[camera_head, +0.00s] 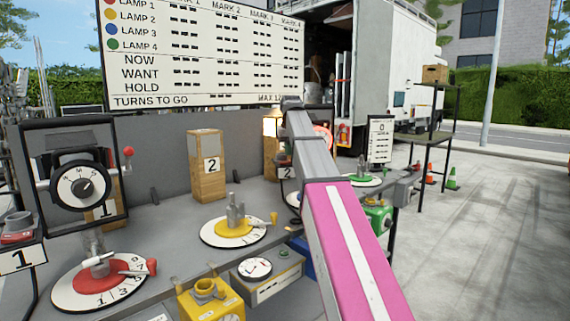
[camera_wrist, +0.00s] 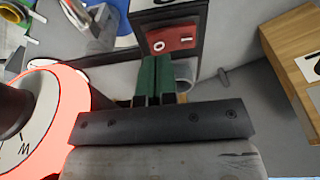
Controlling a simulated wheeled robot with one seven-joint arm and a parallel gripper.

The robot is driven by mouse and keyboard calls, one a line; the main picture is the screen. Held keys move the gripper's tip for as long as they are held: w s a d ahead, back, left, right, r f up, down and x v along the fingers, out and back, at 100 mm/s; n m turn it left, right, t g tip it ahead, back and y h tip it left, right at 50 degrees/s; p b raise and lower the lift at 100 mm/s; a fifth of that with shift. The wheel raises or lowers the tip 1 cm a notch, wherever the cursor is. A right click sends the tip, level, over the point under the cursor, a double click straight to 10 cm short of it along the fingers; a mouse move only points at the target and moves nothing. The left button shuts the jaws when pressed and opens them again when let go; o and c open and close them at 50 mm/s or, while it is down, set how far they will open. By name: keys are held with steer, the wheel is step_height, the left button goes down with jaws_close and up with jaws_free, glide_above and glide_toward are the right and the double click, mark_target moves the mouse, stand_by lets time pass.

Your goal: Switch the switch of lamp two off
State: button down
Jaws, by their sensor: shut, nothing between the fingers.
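In the wrist view a red rocker switch (camera_wrist: 173,40), marked O on the left and I on the right, sits on the face of a dark box (camera_wrist: 186,14). My gripper (camera_wrist: 155,62) shows there as two green fingers closed together and empty. Their tips lie just below the switch in the picture, close to its O side; I cannot tell whether they touch it. I cannot tell which side of the rocker is pressed in. In the head view my arm hides the gripper and the switch. A lit lamp (camera_head: 271,126) glows left of my arm.
A glowing red ring around a dial (camera_wrist: 75,105) is close on the left in the wrist view. A wooden block (camera_wrist: 290,45) stands at right. In the head view, the bench bears a yellow dial (camera_head: 214,235), a red dial (camera_head: 75,295) and a wooden post marked 2 (camera_head: 207,188).

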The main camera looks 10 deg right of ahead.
steer(key=shift+f, duration=1.1)
stand_by(0.6)
steer(key=shift+r, duration=3.55)
